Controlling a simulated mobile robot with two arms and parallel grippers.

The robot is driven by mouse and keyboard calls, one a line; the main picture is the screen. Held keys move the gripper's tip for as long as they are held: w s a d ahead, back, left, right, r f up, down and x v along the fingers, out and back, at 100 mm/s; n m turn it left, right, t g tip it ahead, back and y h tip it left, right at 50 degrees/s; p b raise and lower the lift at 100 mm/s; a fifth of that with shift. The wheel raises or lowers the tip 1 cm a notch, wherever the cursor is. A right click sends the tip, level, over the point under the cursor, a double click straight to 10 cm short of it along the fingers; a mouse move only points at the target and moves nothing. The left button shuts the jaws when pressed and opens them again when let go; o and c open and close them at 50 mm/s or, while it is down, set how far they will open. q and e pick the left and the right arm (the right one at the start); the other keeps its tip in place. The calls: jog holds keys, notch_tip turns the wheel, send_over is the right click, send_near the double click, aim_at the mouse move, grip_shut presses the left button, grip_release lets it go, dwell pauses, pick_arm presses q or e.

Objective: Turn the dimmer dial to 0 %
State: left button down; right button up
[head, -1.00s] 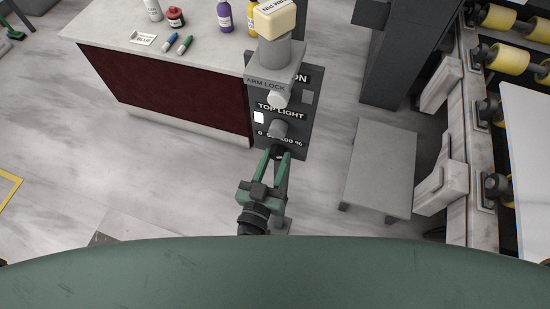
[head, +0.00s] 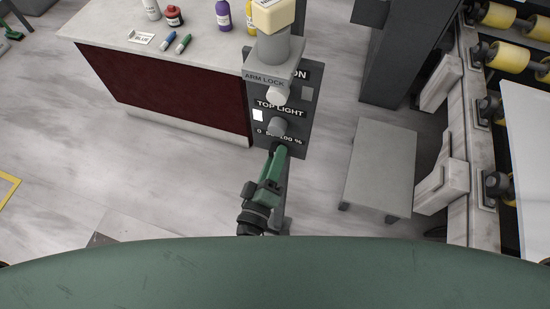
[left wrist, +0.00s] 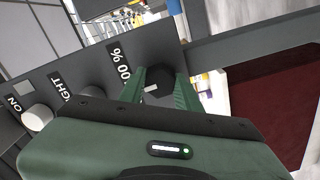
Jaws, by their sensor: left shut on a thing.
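The dimmer dial (left wrist: 158,88) is a dark knob on the grey control panel (head: 302,112), below the "0 50 100 %" scale. In the head view my gripper and the panel's slant mostly hide it. My left gripper (head: 279,152) reaches up to it from below. In the left wrist view the green fingers of the left gripper (left wrist: 160,90) are shut on the dial, one on each side. The dial's pointer and exact setting cannot be made out. My right gripper is not in view.
Above the dial are the top light knob (head: 277,126), a lit white square (head: 258,115) and the arm lock knob (head: 276,96). A counter (head: 110,35) with bottles and markers stands to the left. A grey low table (head: 382,165) stands to the right, with open floor between.

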pick_arm(q)
jog(key=n+b, duration=0.3)
jog(key=n, duration=0.8)
jog(key=shift+n, duration=0.4)
dwell(0.3)
jog(key=c, duration=1)
grip_release()
jog(key=shift+r, duration=0.1)
jog(key=b+v, duration=0.3)
jog(key=v, duration=0.5)
jog(key=shift+w, duration=0.1)
